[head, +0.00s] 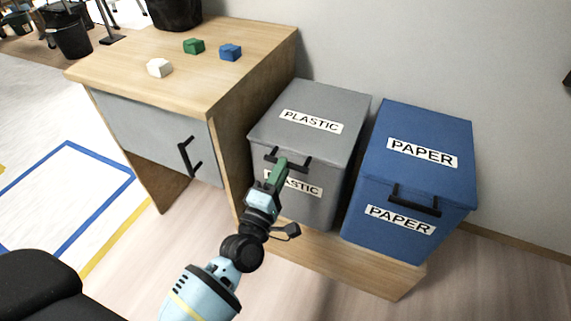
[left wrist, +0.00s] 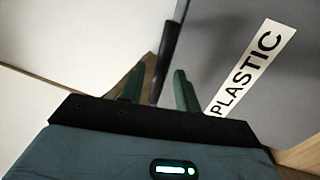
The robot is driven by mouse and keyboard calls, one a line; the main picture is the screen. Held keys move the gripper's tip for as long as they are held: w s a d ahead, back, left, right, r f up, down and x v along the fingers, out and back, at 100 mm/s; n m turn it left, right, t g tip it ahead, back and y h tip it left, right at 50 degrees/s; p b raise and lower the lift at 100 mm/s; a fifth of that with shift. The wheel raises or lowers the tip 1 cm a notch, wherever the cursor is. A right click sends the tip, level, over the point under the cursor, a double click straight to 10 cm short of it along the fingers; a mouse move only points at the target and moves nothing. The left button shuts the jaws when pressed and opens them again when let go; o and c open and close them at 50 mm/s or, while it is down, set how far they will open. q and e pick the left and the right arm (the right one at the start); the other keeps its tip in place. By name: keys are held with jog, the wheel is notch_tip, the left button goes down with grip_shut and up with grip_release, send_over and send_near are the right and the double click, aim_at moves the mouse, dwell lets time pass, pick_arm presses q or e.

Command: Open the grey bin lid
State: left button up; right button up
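The grey bin (head: 302,203) is labelled PLASTIC. Its grey lid (head: 325,101) is down, with a black handle (head: 302,163) along the front edge. My left gripper (head: 279,166) is at the left part of this handle, with its green fingers in front of the lower label. In the left wrist view, the dark handle bar (left wrist: 168,55) reaches between the two spread fingertips of the gripper (left wrist: 162,80). Gaps show beside the bar, so the fingers are not closed on it. My right gripper is not in view.
A blue PAPER bin (head: 430,175) with its lid down stands to the right on the same low wooden base (head: 385,281). A wooden cabinet (head: 225,95) stands close on the left, with white, green and blue blocks on top. The wall is behind the bins.

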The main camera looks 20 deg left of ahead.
pick_arm(q)
jog(key=shift+x, duration=1.35)
grip_shut()
